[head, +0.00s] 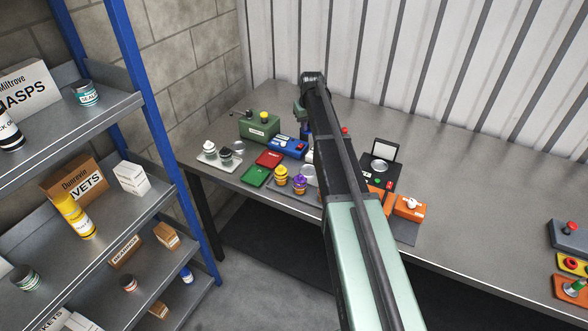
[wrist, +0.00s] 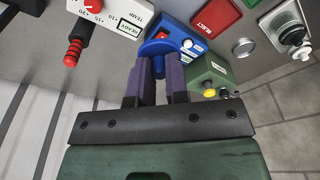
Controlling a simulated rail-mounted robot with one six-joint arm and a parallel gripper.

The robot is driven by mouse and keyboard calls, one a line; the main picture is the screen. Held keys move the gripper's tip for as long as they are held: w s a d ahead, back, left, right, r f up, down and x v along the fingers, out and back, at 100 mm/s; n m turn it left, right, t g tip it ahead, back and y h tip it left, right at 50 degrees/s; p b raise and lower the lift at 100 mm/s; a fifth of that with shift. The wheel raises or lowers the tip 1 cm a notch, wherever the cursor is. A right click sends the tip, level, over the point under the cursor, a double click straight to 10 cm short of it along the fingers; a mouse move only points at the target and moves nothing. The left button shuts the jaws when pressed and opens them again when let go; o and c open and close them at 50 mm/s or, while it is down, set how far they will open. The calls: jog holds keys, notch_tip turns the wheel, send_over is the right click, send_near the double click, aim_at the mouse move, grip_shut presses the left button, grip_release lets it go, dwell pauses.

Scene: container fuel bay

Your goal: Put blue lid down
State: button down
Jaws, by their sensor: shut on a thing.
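In the wrist view my gripper (wrist: 160,72) has its two purple fingers closed on the narrow grip of a blue lid (wrist: 154,48). The lid's wider blue part shows just past the fingertips. It lies in front of a blue box (wrist: 187,27) with a white knob and a red switch; I cannot tell whether they touch. In the head view the blue box (head: 287,147) stands on the bench, just left of my arm. My arm hides most of the gripper and lid there.
A green box (head: 260,126) with a yellow knob stands beside the blue box. Red (head: 269,159) and green (head: 256,176) panels and a tray of purple and yellow-topped items are in front. A black unit (head: 381,165) stands right of my arm. The back right bench is clear.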

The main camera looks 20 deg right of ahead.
jog(key=shift+s+d+f, duration=0.1)
jog(key=shift+s+d, duration=0.05)
jog(key=b, duration=1.6)
send_over(308, 171)
jog(key=f, duration=1.5)
jog(key=shift+s+f, duration=0.2)
jog(key=shift+f, duration=0.05)
notch_tip(308, 171, down, 4)
jog(key=b, duration=0.4)
jog(key=shift+f+b, duration=0.25)
jog(key=shift+b, duration=0.05)
jog(key=shift+r+p, duration=0.3)
jog(key=shift+f, duration=0.2)
jog(key=c, duration=1.1)
grip_release()
jog(key=shift+r, duration=0.1)
